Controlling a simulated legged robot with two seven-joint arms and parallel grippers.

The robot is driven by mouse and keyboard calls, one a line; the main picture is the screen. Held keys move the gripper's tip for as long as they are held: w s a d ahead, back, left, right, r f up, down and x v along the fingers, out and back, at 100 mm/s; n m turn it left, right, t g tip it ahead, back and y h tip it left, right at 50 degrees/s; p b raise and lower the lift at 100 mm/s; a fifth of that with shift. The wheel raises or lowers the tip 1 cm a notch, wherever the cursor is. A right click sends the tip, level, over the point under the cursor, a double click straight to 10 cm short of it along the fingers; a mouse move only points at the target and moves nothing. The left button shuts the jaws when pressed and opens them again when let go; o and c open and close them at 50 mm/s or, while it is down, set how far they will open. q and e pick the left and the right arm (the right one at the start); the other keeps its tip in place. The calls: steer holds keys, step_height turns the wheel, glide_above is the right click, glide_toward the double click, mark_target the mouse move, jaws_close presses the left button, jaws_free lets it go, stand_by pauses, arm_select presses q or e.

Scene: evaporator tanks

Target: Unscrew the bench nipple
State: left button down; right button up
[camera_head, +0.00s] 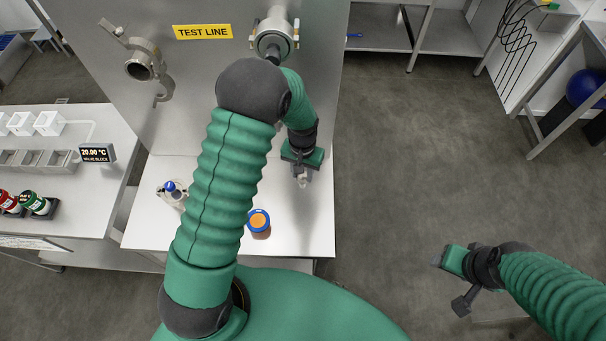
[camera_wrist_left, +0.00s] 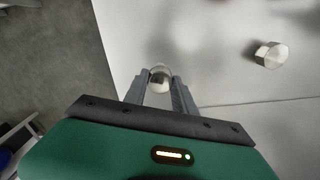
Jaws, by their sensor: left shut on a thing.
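My left gripper (camera_head: 303,181) reaches down to the right part of the white bench top (camera_head: 309,228). In the left wrist view its two grey fingers (camera_wrist_left: 161,88) are shut on a small, round-ended pale metal fitting (camera_wrist_left: 160,71), which looks like the bench nipple. The fingers hide most of it, so I cannot tell whether it is still seated in the bench. A hexagonal metal fitting (camera_wrist_left: 271,54) sits apart to the right in the wrist view. My right gripper (camera_head: 439,259) is over the floor, away from the bench; its finger opening is unclear.
Metal ports (camera_head: 139,68) (camera_head: 273,42) project from the steel wall by the TEST LINE sign (camera_head: 203,32). Open floor (camera_head: 400,150) lies right of the bench.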

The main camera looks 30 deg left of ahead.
arm_select(q)
steer(key=n, duration=0.2)
steer(key=n+p, duration=0.1)
steer(key=shift+r+n, duration=0.2)
steer(key=shift+n, duration=0.8)
steer(key=shift+f, duration=0.15)
